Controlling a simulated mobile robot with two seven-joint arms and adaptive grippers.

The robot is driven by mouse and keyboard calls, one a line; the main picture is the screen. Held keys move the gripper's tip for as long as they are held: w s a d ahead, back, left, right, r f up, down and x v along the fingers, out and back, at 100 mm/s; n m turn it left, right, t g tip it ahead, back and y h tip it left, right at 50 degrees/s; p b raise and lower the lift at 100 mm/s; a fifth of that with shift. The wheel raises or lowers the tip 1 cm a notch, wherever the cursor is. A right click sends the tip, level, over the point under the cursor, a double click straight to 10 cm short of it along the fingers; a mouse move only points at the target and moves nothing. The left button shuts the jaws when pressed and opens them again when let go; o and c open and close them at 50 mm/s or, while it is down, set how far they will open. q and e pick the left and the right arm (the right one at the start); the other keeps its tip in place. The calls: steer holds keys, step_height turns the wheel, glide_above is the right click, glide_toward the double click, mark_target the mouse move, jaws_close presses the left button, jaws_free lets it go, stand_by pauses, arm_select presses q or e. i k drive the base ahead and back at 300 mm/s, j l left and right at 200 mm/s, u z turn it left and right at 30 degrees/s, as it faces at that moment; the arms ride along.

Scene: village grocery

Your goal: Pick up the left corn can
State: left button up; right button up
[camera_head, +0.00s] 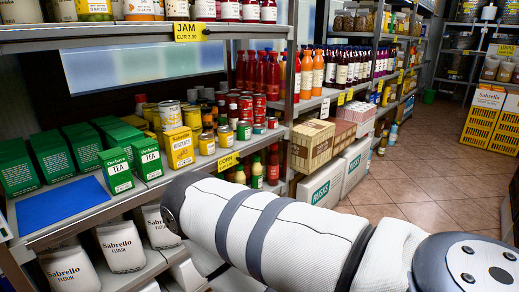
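Several small cans stand on the middle shelf (80,218) behind a yellow price tag (228,162) that seems to read CORN. The left can (207,144) of this front row has a pale yellow label and stands upright just right of a yellow box. A second can (225,136) and a third can (243,131) stand to its right. Their labels are too small to read for certain. One of my arms, white with grey bands, crosses the lower right in front of the shelf. Neither gripper shows in this view.
Green tea boxes (117,170) and a yellow box (179,147) stand left of the cans. A blue mat (62,203) lies on the shelf's left end. Red cans (259,108) stand behind. An upper shelf (130,30) overhangs. Floor (420,185) is clear at right.

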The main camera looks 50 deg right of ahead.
mark_target(206, 141)
steer(key=z, duration=1.35)
